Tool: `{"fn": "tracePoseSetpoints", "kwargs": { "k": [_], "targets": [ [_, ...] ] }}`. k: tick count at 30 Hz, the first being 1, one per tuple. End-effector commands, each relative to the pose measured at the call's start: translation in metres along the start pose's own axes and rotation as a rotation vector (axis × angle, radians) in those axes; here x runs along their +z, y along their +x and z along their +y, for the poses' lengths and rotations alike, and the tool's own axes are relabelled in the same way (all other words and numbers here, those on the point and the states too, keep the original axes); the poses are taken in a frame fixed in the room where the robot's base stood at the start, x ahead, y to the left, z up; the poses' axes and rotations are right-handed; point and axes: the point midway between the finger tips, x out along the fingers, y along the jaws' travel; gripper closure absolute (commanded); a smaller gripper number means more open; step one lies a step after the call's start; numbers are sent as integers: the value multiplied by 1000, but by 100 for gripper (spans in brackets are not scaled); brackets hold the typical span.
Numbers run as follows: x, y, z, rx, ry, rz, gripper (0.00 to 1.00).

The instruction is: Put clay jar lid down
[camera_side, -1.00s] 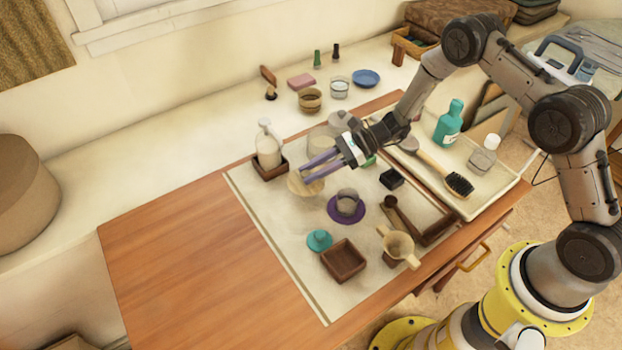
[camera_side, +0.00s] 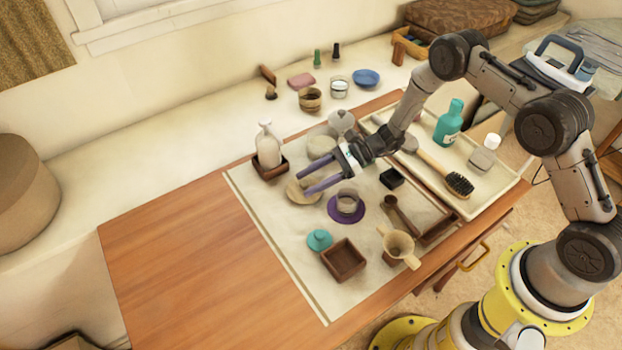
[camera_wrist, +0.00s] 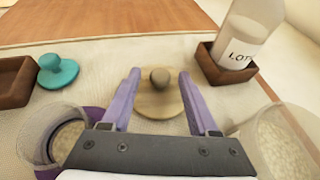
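The clay jar lid (camera_wrist: 160,97), a tan disc with a dark round knob, appears to lie flat on the pale mat in the wrist view. In the side view the disc (camera_side: 300,193) shows at the mat's left part, partly hidden by my fingers. My gripper (camera_wrist: 159,74) is open, with its purple fingers to either side of the knob and a clear gap on each side. In the side view my gripper (camera_side: 311,175) is low over the lid. A grey-rimmed jar (camera_side: 347,202) stands on a purple coaster (camera_side: 333,212), right of the lid.
A lotion bottle (camera_side: 268,146) stands in a wooden holder close behind the lid. A teal knobbed lid (camera_side: 319,240) and a square wooden tray (camera_side: 343,261) are nearer the front. A pale round container (camera_wrist: 283,140) is close on the right. Bare wood lies left of the mat.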

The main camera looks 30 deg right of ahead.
Motion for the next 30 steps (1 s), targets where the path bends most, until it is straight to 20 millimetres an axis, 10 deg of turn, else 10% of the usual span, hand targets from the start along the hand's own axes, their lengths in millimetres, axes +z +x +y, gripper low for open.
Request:
{"fn": "tracePoseSetpoints", "kwargs": {
  "k": [11, 30],
  "targets": [
    [3, -9, -1, -2, 1, 0, 40],
    [3, -116, 0, -2, 1, 0, 40]
  ]
}}
